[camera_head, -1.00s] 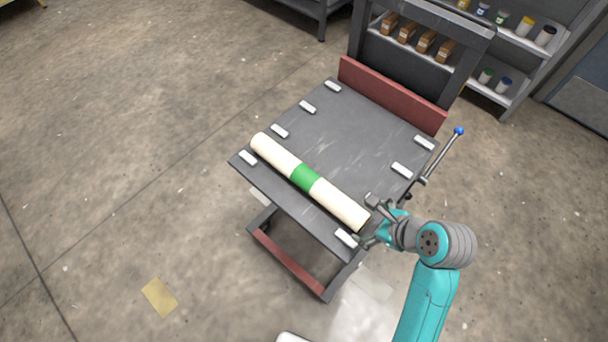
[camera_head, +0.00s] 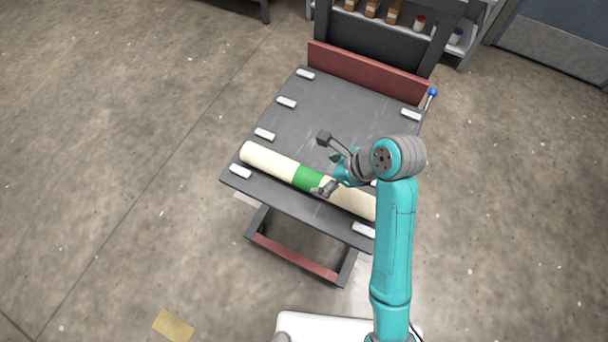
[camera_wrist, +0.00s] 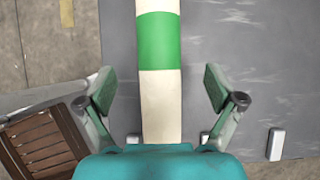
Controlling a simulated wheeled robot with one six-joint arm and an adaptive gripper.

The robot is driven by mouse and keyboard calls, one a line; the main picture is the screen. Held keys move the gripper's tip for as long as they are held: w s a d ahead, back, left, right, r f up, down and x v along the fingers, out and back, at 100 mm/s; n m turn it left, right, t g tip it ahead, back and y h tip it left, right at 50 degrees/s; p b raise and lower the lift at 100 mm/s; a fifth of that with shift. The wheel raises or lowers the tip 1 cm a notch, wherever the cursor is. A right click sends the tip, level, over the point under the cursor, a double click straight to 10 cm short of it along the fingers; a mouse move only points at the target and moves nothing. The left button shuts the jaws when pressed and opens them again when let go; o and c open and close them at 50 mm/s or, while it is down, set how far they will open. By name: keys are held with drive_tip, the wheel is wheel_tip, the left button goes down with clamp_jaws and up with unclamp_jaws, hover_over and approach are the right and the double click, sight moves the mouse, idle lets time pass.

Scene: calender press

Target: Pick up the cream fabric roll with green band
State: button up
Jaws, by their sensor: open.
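The cream fabric roll (camera_head: 268,161) with a green band (camera_head: 309,179) lies along the near edge of the dark press table (camera_head: 340,110). My gripper (camera_head: 323,165) is open above the right part of the roll, just right of the band. In the wrist view the roll (camera_wrist: 161,105) runs up the picture between the two spread fingers of my gripper (camera_wrist: 160,90), with gaps on both sides. The green band (camera_wrist: 158,38) is farther up, beyond the fingertips. My arm and gripper hide some of the roll's right part in the head view.
Several small white blocks, one at the left corner (camera_head: 241,171), sit along the table's sides. A red-brown board (camera_head: 367,70) stands at the back edge. A lever with a blue knob (camera_head: 432,92) rises at the right. The floor to the left is mostly clear.

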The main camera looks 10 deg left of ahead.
sight(314, 177)
drive_tip(key=shift+x, duration=4.1)
drive_tip(key=shift+r, duration=0.1)
drive_tip(key=c, duration=1.6)
